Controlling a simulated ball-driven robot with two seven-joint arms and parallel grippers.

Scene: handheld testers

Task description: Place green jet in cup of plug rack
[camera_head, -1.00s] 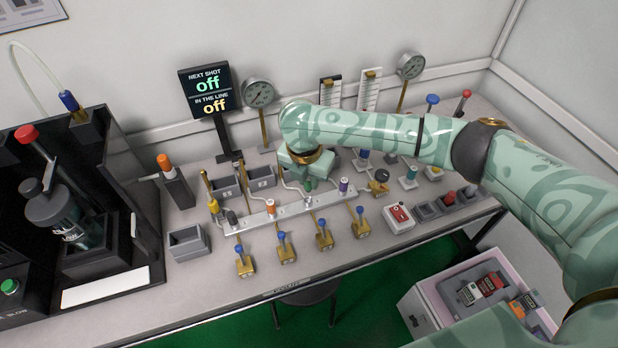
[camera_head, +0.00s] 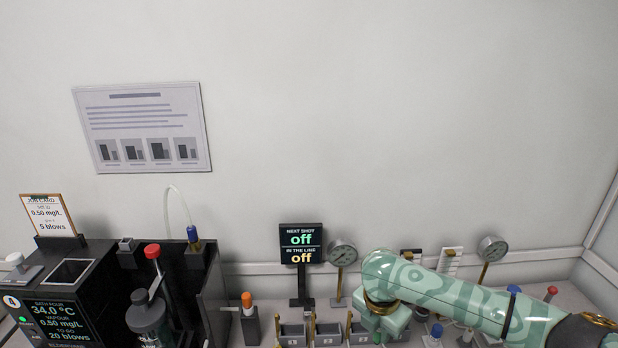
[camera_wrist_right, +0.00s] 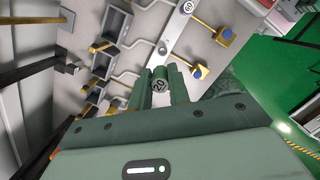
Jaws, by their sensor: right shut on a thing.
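My right gripper (camera_head: 385,328) is at the lower edge of the head view, pointing down beside the small grey bins. In the right wrist view its fingers (camera_wrist_right: 160,88) are shut on the green jet (camera_wrist_right: 160,73), which is mostly hidden between them. A pale disc marked 20 shows just at the fingertips. The plug rack (camera_wrist_right: 168,42), a pale metal bar with round number labels, runs under the fingertips. I cannot tell whether the jet touches the rack or which cup is under it. The rack is out of the head view. My left gripper is not in view.
Small grey bins (camera_head: 328,334) stand left of the right gripper. A display (camera_head: 301,244) reads off twice, with a gauge (camera_head: 343,253) beside it. A black machine (camera_head: 100,300) fills the left. Brass valves with blue knobs (camera_wrist_right: 226,37) line the rack's right side.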

